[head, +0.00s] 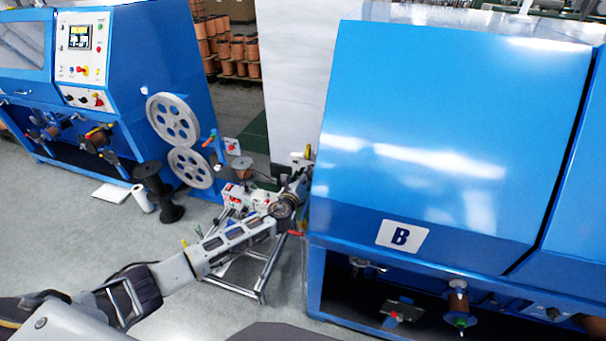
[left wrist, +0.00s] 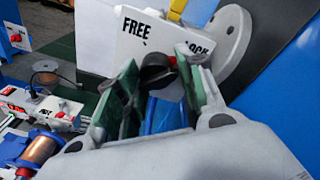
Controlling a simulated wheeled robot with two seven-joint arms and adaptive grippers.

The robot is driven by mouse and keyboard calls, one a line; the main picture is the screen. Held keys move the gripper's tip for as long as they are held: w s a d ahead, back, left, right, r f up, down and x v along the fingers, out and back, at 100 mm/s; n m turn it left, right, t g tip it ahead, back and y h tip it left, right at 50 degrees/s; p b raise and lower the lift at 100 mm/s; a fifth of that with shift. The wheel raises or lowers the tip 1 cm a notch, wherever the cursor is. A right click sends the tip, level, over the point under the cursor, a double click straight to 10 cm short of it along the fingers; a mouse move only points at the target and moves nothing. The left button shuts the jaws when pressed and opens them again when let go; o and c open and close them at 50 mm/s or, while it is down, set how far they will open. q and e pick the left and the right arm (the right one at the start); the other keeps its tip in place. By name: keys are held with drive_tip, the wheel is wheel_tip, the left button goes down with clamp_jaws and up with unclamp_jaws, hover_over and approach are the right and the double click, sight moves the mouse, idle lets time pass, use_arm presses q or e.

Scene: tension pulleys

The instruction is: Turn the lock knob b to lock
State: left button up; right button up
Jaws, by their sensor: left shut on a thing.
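Lock knob b (left wrist: 157,72) is a black knob on a white plate (left wrist: 150,45) marked FREE at left and LOCK at right. A red spot shows at its upper right. My left gripper (left wrist: 155,90) has a finger on each side of the knob and is shut on it. The LOCK lettering is partly covered by a finger. In the head view my left gripper (head: 302,172) is at the left side of the blue machine marked B (head: 402,237), and the knob is hidden there. My right gripper is not in view.
A metal stand (head: 250,285) is below my left arm. Another blue machine (head: 150,45) with two grey pulleys (head: 174,122) is at left. A black spool (head: 158,195) stands on the floor. Open floor lies at lower left.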

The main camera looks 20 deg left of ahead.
use_arm(q)
drive_tip(key=shift+s+a+f+m, duration=0.15)
drive_tip(key=shift+f+m, duration=0.25)
drive_tip(key=shift+f, duration=0.1)
drive_tip(key=o, duration=0.9)
drive_tip(key=shift+s+a+r, duration=0.1)
drive_tip(key=shift+s+r, duration=0.2)
drive_tip(key=shift+s, duration=1.65)
drive_tip(key=shift+s+a+r, duration=0.1)
drive_tip(key=shift+s+r, duration=0.25)
drive_tip(key=shift+s, duration=1.6)
drive_tip(key=shift+s+a+r, duration=0.1)
drive_tip(key=shift+s+r, duration=0.2)
drive_tip(key=shift+s, duration=1.65)
drive_tip(key=shift+d, duration=0.1)
